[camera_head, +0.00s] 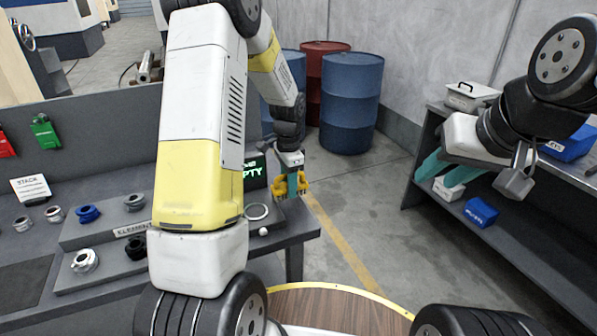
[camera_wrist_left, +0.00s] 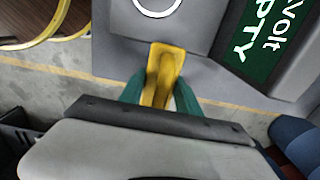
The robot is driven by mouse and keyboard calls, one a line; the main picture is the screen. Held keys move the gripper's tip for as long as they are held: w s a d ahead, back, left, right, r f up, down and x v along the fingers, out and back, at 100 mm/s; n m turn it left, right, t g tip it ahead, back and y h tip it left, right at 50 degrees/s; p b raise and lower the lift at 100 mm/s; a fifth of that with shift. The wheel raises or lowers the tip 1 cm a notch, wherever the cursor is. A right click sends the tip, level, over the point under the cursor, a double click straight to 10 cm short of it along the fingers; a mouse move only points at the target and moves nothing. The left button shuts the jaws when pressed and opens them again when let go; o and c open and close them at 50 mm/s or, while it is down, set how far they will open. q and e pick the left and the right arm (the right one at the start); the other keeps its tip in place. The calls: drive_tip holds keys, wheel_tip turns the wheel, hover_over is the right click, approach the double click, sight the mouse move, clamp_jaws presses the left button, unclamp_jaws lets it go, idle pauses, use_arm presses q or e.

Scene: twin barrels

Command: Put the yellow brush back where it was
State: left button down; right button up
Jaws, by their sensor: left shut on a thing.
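The yellow brush (camera_head: 281,184) is held at the right end of the grey workbench, near its corner. My left gripper (camera_head: 292,186) is shut on it, with the teal fingers on either side. In the left wrist view the yellow brush (camera_wrist_left: 166,66) sits between the two green fingers of my left gripper (camera_wrist_left: 160,97), its far end over the bench edge. Whether it touches the bench cannot be told. My right gripper (camera_head: 443,172) is by the shelf on the right, its teal fingers apart and nothing seen between them.
Coupling parts (camera_head: 88,214) stand on the bench to the left. Blue barrels (camera_head: 350,103) and a red barrel (camera_head: 323,52) stand behind. Floor between bench and shelf (camera_head: 425,145) is clear.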

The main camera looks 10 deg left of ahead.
use_arm(q)
drive_tip(key=shift+f, duration=0.15)
drive_tip(key=c, duration=0.9)
unclamp_jaws()
drive_tip(key=shift+o, duration=0.2)
